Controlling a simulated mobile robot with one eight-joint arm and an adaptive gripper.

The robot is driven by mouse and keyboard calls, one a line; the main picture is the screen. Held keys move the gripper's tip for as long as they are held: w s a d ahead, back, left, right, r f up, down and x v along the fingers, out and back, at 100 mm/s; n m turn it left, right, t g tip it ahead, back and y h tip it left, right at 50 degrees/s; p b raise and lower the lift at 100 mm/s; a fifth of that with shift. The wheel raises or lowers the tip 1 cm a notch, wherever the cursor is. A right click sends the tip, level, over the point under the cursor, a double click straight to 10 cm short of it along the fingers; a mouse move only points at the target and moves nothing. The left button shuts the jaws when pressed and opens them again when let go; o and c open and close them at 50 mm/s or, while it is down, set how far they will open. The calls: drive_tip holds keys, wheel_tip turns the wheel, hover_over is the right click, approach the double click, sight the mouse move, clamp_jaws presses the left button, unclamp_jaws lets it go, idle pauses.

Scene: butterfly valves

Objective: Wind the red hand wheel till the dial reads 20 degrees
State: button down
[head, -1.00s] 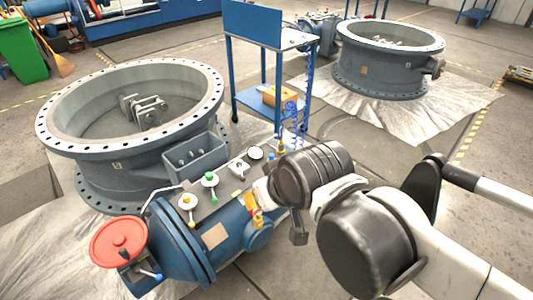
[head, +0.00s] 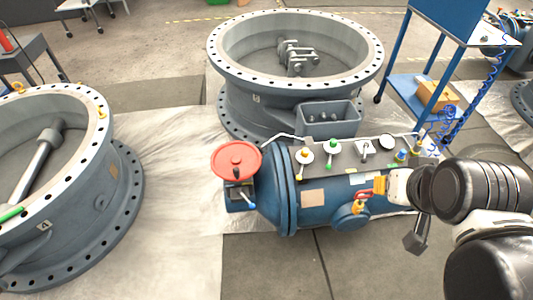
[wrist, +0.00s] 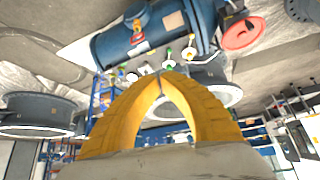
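The red hand wheel (head: 236,160) with a dark knob sits at the left end of the blue actuator (head: 328,199). In the wrist view the red wheel (wrist: 243,33) is at upper right. White round discs with a yellow (head: 304,156) and a green centre (head: 333,147) stand on the actuator's top; I cannot tell which is the dial, and no reading is legible. My gripper (head: 377,186) is near the actuator's right part, well right of the wheel. In the wrist view its yellow fingers (wrist: 160,74) meet at the tips with nothing visible between them.
A large grey valve body (head: 293,95) stands behind the actuator, and another (head: 95,225) stands at left. A blue trolley (head: 407,88) is at back right. Floor in front of the actuator is clear. A red and yellow fitting (head: 361,206) is near my gripper.

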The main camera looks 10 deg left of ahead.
drive_tip(key=w+a+r+n+g+p, duration=0.35)
drive_tip(key=w+a+n, duration=0.55)
drive_tip(key=w+a, duration=0.55)
drive_tip(key=w+a+f+n, duration=0.3)
drive_tip(key=w+a+n, duration=0.1)
drive_tip(key=a, duration=0.3)
drive_tip(key=w+a+f+n, duration=0.3)
drive_tip(key=w+a, duration=0.1)
drive_tip(key=a, duration=0.3)
drive_tip(key=s+a+f+n+g+h+p, duration=0.3)
drive_tip(key=a+f+n, duration=0.6)
drive_tip(key=a+f, duration=1.05)
drive_tip(key=t+b, duration=0.1)
drive_tip(key=b, duration=0.6)
approach(226, 171)
drive_tip(key=shift+y, duration=0.3)
drive_tip(key=s+d+f, duration=0.1)
drive_tip(key=d, duration=0.1)
drive_tip(key=s+d+f, duration=0.2)
drive_tip(key=shift+d+f, duration=0.15)
drive_tip(key=shift+f, duration=0.2)
